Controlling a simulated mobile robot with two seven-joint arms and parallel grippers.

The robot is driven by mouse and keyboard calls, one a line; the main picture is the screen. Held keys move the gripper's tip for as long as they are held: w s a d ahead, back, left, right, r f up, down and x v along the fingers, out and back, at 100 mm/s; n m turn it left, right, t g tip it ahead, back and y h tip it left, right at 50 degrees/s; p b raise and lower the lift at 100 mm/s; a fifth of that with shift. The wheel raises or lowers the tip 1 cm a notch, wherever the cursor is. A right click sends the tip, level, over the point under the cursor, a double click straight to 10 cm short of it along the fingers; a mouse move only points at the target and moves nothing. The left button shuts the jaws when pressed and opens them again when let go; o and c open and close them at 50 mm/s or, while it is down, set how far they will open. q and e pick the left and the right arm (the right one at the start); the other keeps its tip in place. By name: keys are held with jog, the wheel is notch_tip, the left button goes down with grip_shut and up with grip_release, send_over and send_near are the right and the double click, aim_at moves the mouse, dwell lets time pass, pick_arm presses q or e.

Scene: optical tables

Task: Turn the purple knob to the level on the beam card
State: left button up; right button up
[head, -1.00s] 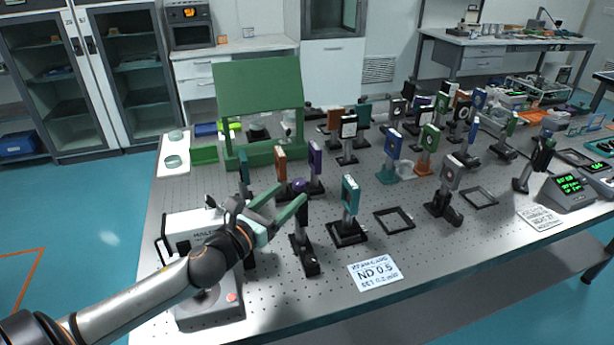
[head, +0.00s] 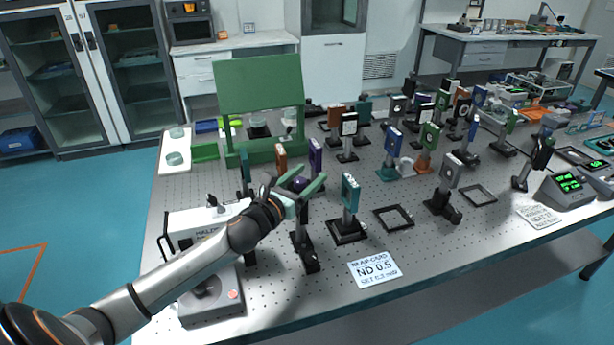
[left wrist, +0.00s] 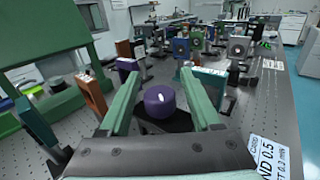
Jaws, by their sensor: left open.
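The purple knob (head: 299,184) is a short round knob at the front left of the optical table. My left gripper (head: 306,184) is open around it. In the left wrist view the knob (left wrist: 160,102) sits between the two green fingers of the gripper (left wrist: 160,80), with a gap showing on each side. A light slot shows on the knob's face. The beam card (head: 375,269) lies flat near the table's front edge and reads ND 0.5; its smaller lines are hard to read. My right gripper is not in view.
A purple mount (head: 316,155) and an orange mount (head: 281,158) stand close behind the knob. A teal mount (head: 350,192) stands to its right. A meter with green digits (head: 570,183) is at the far right.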

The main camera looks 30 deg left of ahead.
pick_arm(q)
grip_shut()
dwell(0.3)
